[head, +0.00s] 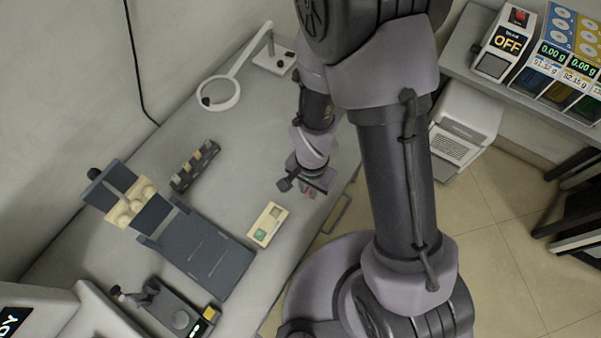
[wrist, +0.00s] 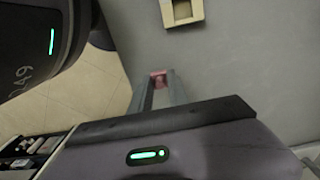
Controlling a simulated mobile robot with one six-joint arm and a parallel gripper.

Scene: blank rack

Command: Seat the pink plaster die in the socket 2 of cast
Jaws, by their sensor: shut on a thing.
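My gripper (head: 308,191) is shut on the pink plaster die (wrist: 158,76), held between the fingertips in the wrist view. In the head view a small pink bit of the die (head: 309,195) shows under my gripper, above the table's right edge. A cream block (head: 268,224) lies on the table to the left of and below my gripper in that view; it carries a green piece and a recess. Part of this block (wrist: 192,20) shows at the top of the wrist view with a square opening, apart from the die. I cannot tell which piece is the cast; a cream lumpy piece (head: 143,189) sits farther left.
A dark panelled stand (head: 205,250) lies left of the block. A dark rack (head: 183,180) of small blanks and a ring magnifier (head: 233,96) stand behind. A dark device (head: 175,312) sits in front. The grey table is clear around the cream block.

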